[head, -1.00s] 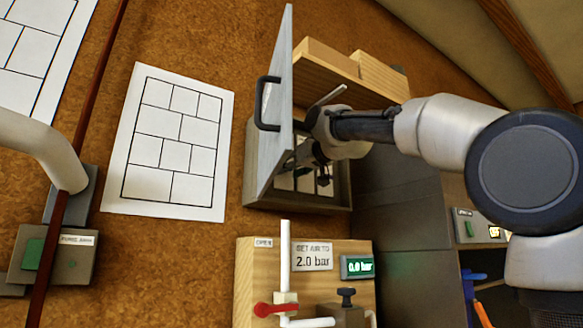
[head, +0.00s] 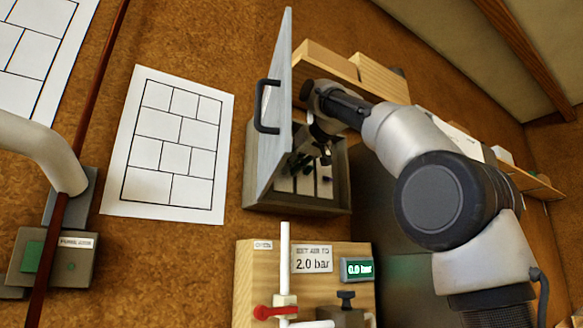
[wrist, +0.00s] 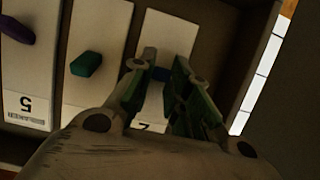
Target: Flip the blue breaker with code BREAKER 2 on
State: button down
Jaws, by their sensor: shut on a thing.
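The breaker box (head: 341,180) hangs on the wall with its grey door (head: 276,120) swung open. In the wrist view it holds white breaker plates with coloured levers. The blue breaker (wrist: 160,73) is at the right, mostly hidden between my fingertips. Its plate bears a partly covered label that looks like an upside-down 2. My gripper (wrist: 160,70) is shut on the blue lever. It also shows inside the box in the head view (head: 318,152), where the lever is too small to make out.
In the wrist view a green lever (wrist: 86,63) and a purple lever (wrist: 18,28) sit left of the blue one; the purple one's plate reads 5. The box side wall is close at right. Below the box is an air panel (head: 255,285) with a red valve handle (head: 276,312).

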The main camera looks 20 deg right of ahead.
jog(key=shift+g, duration=0.3)
jog(key=c, duration=1.4)
grip_release()
jog(key=shift+o, duration=0.2)
jog(key=v, duration=1.2)
jog(key=shift+a+r, duration=0.1)
